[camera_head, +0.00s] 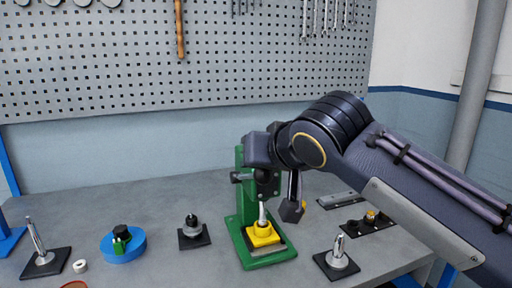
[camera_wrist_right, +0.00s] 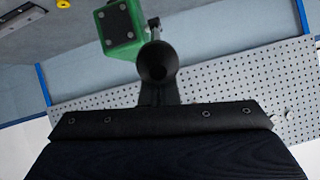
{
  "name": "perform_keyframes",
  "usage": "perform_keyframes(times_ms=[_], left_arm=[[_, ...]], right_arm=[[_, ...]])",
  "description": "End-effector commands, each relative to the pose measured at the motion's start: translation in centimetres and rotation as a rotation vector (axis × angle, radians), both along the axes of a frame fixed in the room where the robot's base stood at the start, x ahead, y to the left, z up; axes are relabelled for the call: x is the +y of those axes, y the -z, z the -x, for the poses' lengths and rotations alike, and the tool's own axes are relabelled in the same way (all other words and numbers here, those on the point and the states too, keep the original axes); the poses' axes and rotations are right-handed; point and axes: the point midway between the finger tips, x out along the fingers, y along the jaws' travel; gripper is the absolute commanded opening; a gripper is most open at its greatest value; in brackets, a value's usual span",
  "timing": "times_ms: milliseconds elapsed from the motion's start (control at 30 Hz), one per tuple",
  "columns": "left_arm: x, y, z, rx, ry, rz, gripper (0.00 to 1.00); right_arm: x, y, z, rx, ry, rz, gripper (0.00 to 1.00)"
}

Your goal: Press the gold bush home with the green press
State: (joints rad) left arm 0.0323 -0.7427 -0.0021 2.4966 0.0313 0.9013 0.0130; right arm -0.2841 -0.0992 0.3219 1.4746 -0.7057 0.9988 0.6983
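The green press (camera_head: 247,205) stands upright on the bench in the middle of the head view. A yellow piece (camera_head: 263,236) with a raised round collar sits on its base, and the silver ram tip comes down to its top. I cannot make out a separate gold bush in it. My right gripper (camera_head: 264,152) is at the top of the press, in front of its head. Its fingers cannot be made out. In the right wrist view the green press head (camera_wrist_right: 120,24) is close, beside a dark round-ended part (camera_wrist_right: 157,64). My left gripper is not in view.
To the left stand a blue round fixture (camera_head: 123,246), a dark plate with a grey post (camera_head: 193,234), a pin on a plate (camera_head: 40,255) and a white ring (camera_head: 80,266). To the right are another post plate (camera_head: 337,262) and a black tray (camera_head: 352,226). A pegboard (camera_head: 120,75) is behind.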

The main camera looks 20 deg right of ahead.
Motion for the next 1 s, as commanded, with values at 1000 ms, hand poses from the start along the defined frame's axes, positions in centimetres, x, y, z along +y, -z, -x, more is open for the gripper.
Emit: perform_keyframes(times_ms=[1000], left_arm=[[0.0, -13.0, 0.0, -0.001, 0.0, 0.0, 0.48]], right_arm=[[-1.7, -14.3, 1.3, 0.231, 0.004, -0.003, 0.0]])
